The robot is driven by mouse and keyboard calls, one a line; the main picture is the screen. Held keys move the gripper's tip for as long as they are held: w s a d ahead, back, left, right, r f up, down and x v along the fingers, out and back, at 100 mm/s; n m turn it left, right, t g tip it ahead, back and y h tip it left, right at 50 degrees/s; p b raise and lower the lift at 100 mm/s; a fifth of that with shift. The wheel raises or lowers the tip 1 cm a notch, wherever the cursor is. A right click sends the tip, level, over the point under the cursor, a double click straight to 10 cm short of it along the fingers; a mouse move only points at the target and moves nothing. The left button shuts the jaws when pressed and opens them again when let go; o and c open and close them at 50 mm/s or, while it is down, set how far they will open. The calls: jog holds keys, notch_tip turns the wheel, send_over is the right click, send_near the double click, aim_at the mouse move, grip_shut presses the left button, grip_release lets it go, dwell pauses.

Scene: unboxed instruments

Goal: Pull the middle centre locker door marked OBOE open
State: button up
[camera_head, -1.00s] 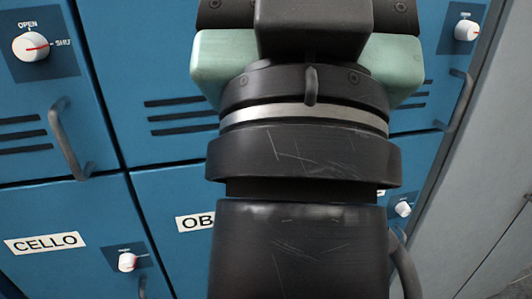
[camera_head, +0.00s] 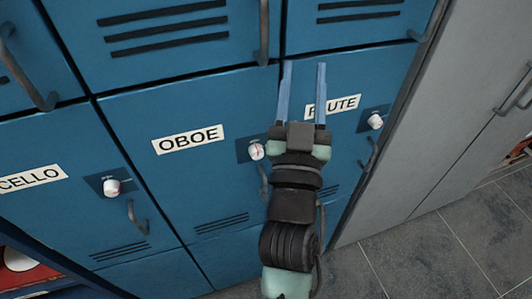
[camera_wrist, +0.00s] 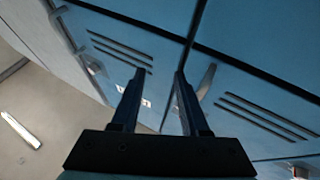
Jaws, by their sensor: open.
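The blue OBOE door (camera_head: 190,180) is in the middle of the head view and looks shut, flush with its neighbours. It bears a white OBOE label (camera_head: 188,139), a white knob (camera_head: 256,151) with a red mark at its right, and a grey bar handle (camera_head: 264,184) below the knob. My arm partly hides the door's right edge. My gripper (camera_head: 304,66) is open and empty, its two fingers pointing up the picture across the FLUTE door, right of and above the OBOE handle. In the wrist view my gripper (camera_wrist: 160,72) shows blue doors beyond its fingers.
The FLUTE door (camera_head: 345,75) is right of OBOE, with its own knob (camera_head: 375,121) and handle (camera_head: 369,155). The CELLO door (camera_head: 60,215) is left. A grey cabinet (camera_head: 455,110) stands at right. Tiled floor (camera_head: 420,250) is clear at lower right.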

notch_tip(320, 180, down, 17)
jog(key=s+a+n+g+y, duration=0.1)
jog(key=s+n+g+y, duration=0.1)
jog(key=s+g, duration=0.1)
jog(key=n+g+y+p, duration=0.1)
jog(key=g+y, duration=0.1)
jog(key=y, duration=0.1)
send_near(265, 191)
jog(key=w, duration=0.7)
jog(key=w+a+b, duration=0.1)
jog(key=w, duration=0.2)
jog(key=shift+w, duration=0.25)
grip_shut()
